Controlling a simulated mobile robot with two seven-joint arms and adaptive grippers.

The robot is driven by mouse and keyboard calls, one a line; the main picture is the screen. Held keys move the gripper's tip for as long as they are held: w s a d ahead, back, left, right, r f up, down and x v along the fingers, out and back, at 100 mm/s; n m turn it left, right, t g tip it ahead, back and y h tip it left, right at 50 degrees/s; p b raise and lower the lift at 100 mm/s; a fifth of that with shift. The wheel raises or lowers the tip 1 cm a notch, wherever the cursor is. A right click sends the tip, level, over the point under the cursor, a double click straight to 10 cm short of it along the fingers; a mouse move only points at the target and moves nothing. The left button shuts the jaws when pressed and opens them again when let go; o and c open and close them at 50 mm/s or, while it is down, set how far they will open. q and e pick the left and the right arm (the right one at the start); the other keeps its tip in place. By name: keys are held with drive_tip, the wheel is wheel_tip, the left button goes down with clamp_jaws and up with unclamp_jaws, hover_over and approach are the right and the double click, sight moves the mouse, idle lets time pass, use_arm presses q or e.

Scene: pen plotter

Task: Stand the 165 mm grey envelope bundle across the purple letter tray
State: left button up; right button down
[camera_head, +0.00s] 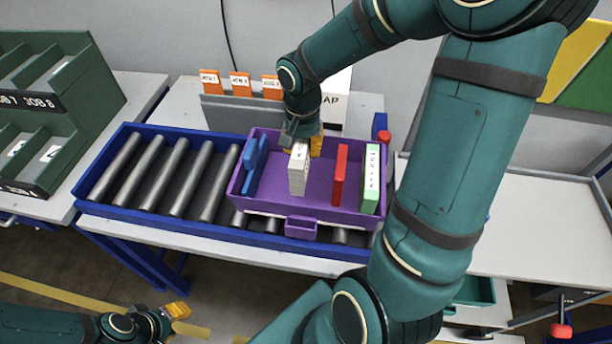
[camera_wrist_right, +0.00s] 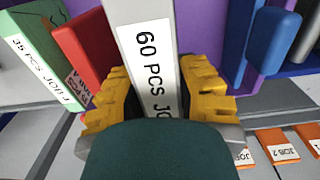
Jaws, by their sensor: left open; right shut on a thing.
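The grey envelope bundle (camera_head: 298,172) is upright at the purple letter tray (camera_head: 319,190), between the blue and red items. I cannot tell whether its lower edge touches the tray floor. My right gripper (camera_head: 302,146) is shut on the bundle's upper end. In the right wrist view the yellow fingers of my right gripper (camera_wrist_right: 157,100) flank the bundle (camera_wrist_right: 145,25), whose white label reads "60 PCS JO", the rest hidden. My left gripper (camera_head: 176,312) is open and empty at the lower left, away from the tray.
In the tray stand a blue item (camera_head: 255,165) at left, a red bundle (camera_head: 340,175) and a pale green labelled bundle (camera_head: 371,178) at right. The tray rests on a blue roller conveyor (camera_head: 165,175). Orange job cards (camera_head: 240,85) stand behind. A green pigeonhole rack (camera_head: 60,110) is left.

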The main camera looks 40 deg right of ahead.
wheel_tip(320, 180, down, 3)
drive_tip(key=shift+w+d+f, duration=0.1)
drive_tip(key=shift+w+f, duration=0.05)
drive_tip(key=shift+f, duration=0.05)
drive_tip(key=shift+f+b, duration=0.75)
drive_tip(key=shift+f, duration=1.15)
drive_tip(key=shift+r, duration=0.1)
drive_tip(key=c, duration=0.8)
unclamp_jaws()
